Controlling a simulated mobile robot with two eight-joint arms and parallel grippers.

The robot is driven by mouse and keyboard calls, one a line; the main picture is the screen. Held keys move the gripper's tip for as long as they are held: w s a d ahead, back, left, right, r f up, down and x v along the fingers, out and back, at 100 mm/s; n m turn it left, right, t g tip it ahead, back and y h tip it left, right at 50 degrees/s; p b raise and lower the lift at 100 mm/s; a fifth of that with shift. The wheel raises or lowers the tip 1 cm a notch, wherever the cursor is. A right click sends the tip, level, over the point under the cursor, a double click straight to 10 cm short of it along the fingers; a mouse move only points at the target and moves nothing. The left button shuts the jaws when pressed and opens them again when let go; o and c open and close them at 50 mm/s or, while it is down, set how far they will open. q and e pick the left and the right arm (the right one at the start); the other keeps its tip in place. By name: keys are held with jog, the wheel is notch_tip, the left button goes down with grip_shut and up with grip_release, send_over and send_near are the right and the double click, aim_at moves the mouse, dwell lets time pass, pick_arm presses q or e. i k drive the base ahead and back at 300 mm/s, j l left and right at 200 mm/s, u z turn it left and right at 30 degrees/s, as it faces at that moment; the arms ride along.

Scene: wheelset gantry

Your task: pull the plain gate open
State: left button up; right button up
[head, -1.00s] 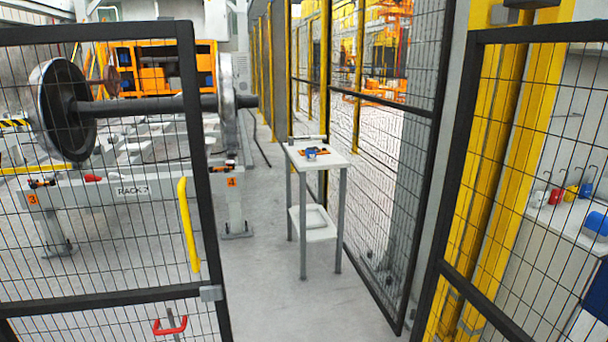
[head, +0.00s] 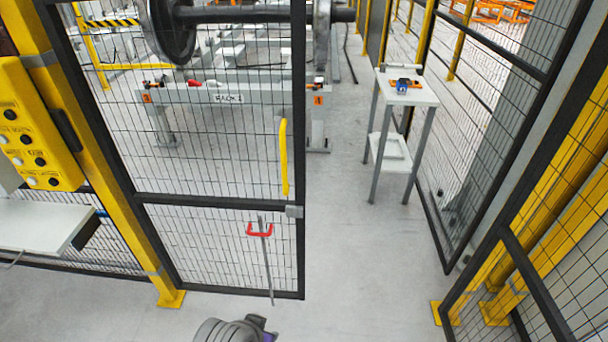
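A black-framed mesh gate leaf (head: 220,196) stands left of centre in the head view, beside a yellow post. It has a yellow upright handle (head: 284,157), a grey latch block (head: 294,211) at its free edge, and a rod with a red handle (head: 260,231) low down. Bare floor shows right of its free edge. Another black-framed mesh panel (head: 470,130) runs back along the right of the gap. I cannot tell from its look which is called plain. A grey and purple part of my arm shows at the bottom edge; no fingertips of either gripper are visible.
A small white table (head: 407,90) with a blue and orange item stands beyond the gap. A rack (head: 235,94) bearing a wheelset (head: 250,14) is behind the gate. A yellow button box (head: 35,125) and white shelf (head: 40,224) are at left. Mesh and yellow posts (head: 545,215) stand at right.

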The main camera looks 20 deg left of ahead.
aim_at(52, 22)
jog(key=u, duration=1.4)
